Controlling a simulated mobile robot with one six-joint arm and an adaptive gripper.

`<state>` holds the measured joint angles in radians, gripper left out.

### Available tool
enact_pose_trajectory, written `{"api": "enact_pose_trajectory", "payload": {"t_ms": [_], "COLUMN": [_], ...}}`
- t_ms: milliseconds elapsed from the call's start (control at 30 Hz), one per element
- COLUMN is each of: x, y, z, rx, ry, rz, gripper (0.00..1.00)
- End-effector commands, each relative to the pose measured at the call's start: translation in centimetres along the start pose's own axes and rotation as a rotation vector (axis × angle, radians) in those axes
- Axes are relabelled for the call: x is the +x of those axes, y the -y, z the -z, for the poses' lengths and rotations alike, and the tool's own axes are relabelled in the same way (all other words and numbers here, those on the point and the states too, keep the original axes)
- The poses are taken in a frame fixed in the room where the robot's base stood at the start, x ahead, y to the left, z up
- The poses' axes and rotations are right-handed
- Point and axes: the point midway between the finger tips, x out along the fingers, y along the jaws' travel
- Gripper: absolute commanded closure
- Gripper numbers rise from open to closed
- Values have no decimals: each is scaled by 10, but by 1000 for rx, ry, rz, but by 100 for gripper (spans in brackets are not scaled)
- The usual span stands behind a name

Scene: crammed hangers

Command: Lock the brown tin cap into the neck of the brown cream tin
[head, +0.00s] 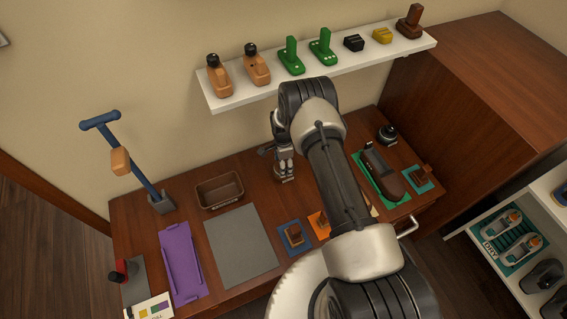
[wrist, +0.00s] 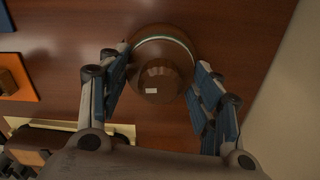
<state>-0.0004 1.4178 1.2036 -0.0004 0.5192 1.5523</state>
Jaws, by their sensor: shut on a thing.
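The brown cream tin (wrist: 140,54) stands on the wooden table; its round body carries a pale greenish ring. The brown tin cap (wrist: 163,72), a faceted piece with a small light patch, sits over the tin in the wrist view. My gripper (wrist: 162,58) reaches down around them, one finger on each side, shut on the cap. In the head view my gripper (head: 286,166) is low over the table, with the tin (head: 287,179) partly hidden beneath it. The seam between cap and neck is hidden, so I cannot tell whether the cap is locked.
A black tin (head: 387,134) stands further right. A brown tray (head: 219,190) and a grey mat (head: 241,244) lie to the left. A dark brown object (head: 383,172) lies on a green mat at right. A loaded white shelf (head: 325,68) hangs behind on the wall.

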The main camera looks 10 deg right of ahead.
Motion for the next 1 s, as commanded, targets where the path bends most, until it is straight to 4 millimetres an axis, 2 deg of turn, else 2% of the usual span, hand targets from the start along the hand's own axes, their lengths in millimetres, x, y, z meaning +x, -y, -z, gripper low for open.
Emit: {"api": "enact_pose_trajectory", "payload": {"t_ms": [167, 200, 533, 867, 1000], "x": [1, 1, 0, 0, -8], "y": [-1, -1, 0, 0, 1], "z": [0, 0, 0, 0, 0], "rx": [40, 64, 57, 57, 57], "ry": [0, 0, 0, 0, 0], "rz": [-3, -3, -1, 0, 1], "gripper": [96, 41, 19, 18, 18]}}
